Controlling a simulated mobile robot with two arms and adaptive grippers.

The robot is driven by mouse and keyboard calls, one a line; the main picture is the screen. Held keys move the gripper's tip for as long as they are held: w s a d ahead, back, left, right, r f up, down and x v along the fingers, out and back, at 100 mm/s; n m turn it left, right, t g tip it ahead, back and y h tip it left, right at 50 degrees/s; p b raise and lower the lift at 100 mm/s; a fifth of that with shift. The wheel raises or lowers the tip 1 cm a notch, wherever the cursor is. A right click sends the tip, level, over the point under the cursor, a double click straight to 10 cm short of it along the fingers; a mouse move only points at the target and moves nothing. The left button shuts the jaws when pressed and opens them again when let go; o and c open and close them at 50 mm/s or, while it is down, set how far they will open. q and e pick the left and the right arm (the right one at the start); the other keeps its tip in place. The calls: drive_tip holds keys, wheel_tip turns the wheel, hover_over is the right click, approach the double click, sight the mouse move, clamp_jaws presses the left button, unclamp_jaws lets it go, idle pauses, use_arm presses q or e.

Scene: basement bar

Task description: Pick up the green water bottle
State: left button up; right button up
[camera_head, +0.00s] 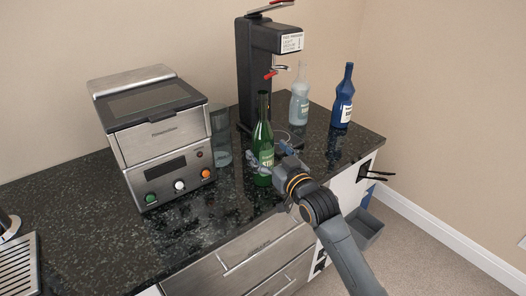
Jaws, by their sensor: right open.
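The green water bottle (263,136) stands upright on the dark counter, in front of the black dispenser. My right gripper (265,162) is at the lower part of the bottle, coming from the front right. Its fingers are open and appear to lie on either side of the bottle's label. Whether they touch the glass cannot be told. My left gripper is not in view.
A steel appliance (158,137) and a clear glass (221,135) stand left of the bottle. A black dispenser (246,75), a pale bottle (299,98) and a blue bottle (343,98) stand behind and to the right.

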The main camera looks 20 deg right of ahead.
sight(263, 144)
drive_tip(key=w, duration=0.3)
drive_tip(key=shift+w+a, duration=0.2)
drive_tip(key=shift+a, duration=0.1)
drive_tip(key=shift+s, duration=0.1)
drive_tip(key=shift+c, duration=0.4)
clamp_jaws()
drive_tip(key=shift+r, duration=0.15)
